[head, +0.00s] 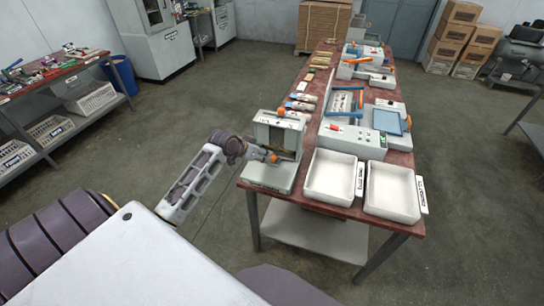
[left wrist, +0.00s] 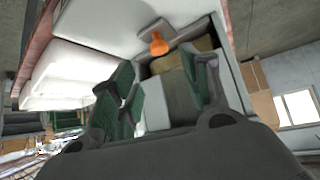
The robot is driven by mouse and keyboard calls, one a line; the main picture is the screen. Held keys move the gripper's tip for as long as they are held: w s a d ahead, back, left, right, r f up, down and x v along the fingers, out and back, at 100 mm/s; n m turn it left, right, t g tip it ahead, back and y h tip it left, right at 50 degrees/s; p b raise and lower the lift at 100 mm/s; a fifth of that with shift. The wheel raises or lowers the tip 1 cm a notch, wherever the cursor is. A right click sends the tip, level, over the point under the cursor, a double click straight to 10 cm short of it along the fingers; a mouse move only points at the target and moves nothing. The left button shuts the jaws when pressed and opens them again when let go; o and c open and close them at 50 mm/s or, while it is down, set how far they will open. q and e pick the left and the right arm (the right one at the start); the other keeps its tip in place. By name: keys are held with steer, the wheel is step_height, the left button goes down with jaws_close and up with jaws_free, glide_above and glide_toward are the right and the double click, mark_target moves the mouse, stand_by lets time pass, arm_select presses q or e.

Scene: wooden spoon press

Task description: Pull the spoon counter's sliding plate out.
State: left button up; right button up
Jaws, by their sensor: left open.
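The spoon counter (head: 270,181) is a grey boxy device with a tall upright housing, on the near left corner of the red-topped table. An orange knob (head: 273,158) sticks out low on its front; the knob also shows in the left wrist view (left wrist: 158,43), on a pale plate at the housing's opening. My left gripper (head: 257,153) is at the counter's left side, close to the knob. In the left wrist view its green-padded fingers (left wrist: 160,78) are spread, with nothing held between them. The knob lies just beyond the fingertips. My right gripper is not in view.
Two white trays (head: 312,195) (head: 373,207) stand right of the counter at the table's front edge. A grey machine with a control panel (head: 350,139) stands behind them. Small packets (head: 300,106) lie behind the counter. The floor left of the table (head: 150,125) is clear.

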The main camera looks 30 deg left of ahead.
mark_target(273, 156)
arm_select(q)
steer(key=shift+x, duration=4.85)
steer(key=shift+c, duration=0.5)
jaws_close()
